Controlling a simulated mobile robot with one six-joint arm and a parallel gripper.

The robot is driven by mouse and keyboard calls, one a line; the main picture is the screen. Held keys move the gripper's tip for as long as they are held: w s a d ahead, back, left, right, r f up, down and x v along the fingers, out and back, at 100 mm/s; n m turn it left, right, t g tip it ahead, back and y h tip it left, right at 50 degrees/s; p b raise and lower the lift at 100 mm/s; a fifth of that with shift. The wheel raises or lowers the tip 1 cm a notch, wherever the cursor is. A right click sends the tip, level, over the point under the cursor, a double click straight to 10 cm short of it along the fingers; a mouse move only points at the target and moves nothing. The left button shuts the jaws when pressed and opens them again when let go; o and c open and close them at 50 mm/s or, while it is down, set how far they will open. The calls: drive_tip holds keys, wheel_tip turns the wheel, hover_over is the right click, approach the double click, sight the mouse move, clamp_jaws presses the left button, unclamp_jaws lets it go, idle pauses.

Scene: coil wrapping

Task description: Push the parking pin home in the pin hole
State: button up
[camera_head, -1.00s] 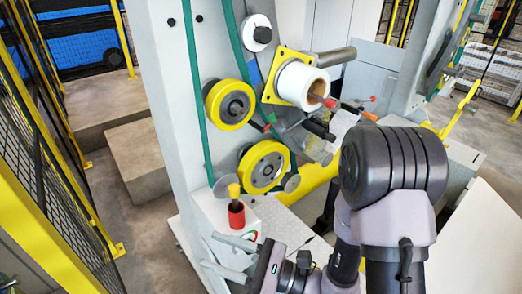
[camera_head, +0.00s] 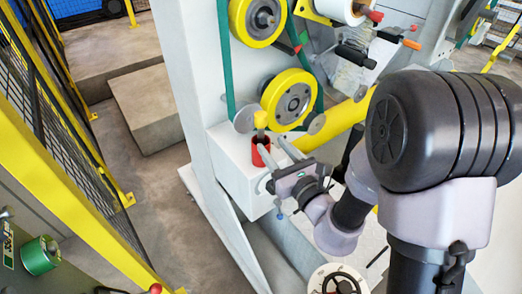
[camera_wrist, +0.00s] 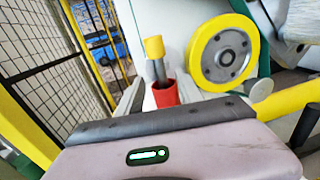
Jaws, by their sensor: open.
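The parking pin has a yellow head (camera_head: 261,119) and stands upright in a red sleeve (camera_head: 262,154), which appears to be the pin hole. The sleeve sits on a white machine box. Some grey shank shows between head and sleeve in the wrist view, where the yellow head (camera_wrist: 154,46) stands above the red sleeve (camera_wrist: 166,94). My gripper (camera_head: 271,163) is just in front and to the right of the sleeve, with its pale fingers spread apart. It is open and empty, below the yellow head. Whether it touches the sleeve I cannot tell.
Two yellow rollers, an upper one (camera_head: 257,18) and a lower one (camera_head: 290,98), are close above and right of the pin. A green strap runs beside them. A yellow mesh fence (camera_head: 72,150) stands at the left. Bare floor lies between fence and machine.

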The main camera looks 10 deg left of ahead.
sight(263, 134)
drive_tip(key=x, duration=0.7)
drive_tip(key=shift+w+a+b, duration=0.15)
drive_tip(key=shift+w+b, duration=0.05)
drive_tip(key=shift+b, duration=0.15)
clamp_jaws()
idle(0.9)
